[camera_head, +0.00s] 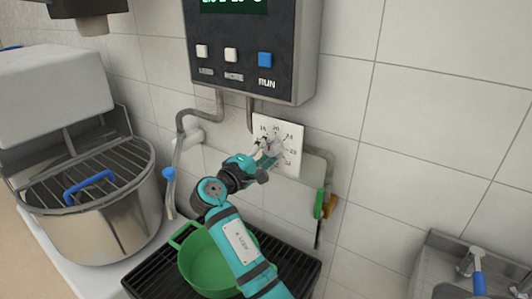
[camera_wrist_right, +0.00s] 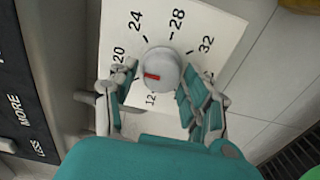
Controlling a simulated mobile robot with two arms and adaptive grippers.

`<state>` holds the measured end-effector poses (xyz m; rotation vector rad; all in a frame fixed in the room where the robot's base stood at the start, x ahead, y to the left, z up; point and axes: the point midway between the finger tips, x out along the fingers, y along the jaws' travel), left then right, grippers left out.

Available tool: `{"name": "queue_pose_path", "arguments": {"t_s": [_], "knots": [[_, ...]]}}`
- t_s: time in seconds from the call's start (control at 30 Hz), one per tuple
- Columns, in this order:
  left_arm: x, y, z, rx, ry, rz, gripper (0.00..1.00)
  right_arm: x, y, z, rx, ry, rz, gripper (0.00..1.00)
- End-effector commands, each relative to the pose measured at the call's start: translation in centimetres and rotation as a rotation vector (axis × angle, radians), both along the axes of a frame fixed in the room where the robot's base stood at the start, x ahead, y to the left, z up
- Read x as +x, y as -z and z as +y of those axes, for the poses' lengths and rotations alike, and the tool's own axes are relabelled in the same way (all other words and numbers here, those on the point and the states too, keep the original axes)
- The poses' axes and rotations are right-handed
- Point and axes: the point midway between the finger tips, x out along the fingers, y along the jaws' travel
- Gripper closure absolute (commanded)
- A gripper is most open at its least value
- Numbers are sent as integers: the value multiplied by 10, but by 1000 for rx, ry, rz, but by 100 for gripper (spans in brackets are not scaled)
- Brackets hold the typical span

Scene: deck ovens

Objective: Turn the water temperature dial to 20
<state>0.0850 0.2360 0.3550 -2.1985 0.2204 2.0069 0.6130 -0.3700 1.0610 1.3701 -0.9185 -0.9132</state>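The water temperature dial is a grey round knob (camera_wrist_right: 165,68) on a white plate (camera_wrist_right: 215,22) printed with numbers, fixed to the wall. In the right wrist view its red mark points left, at the side below 20 and above 12; a finger covers part of the scale there. My right gripper (camera_wrist_right: 160,84) is open, with one finger on either side of the knob. The right finger is close to the knob; contact is unclear. In the head view the right gripper (camera_head: 268,150) reaches the plate (camera_head: 292,162) and hides most of the knob. My left gripper is out of view.
A control box (camera_head: 238,60) with LESS, MORE and RUN buttons hangs above the plate. A green pot (camera_head: 205,262) stands below my arm, with a steel mixer bowl (camera_head: 100,225) at left and a sink (camera_head: 440,265) at right.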

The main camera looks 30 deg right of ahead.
Motion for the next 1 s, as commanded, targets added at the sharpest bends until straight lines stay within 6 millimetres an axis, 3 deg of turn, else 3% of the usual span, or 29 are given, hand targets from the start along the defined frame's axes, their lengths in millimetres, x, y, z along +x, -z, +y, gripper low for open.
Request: {"name": "queue_pose_path", "arguments": {"t_s": [0.07,0.37,0.8,1.0], "knots": [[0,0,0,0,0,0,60,0,0,0,1,0,1,38],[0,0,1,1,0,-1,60,-1,1,3,1,-1,3,38],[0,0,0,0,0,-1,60,-25,2,61,2,-2,3,38],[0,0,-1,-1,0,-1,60,-29,1,69,1,1,3,38]]}}
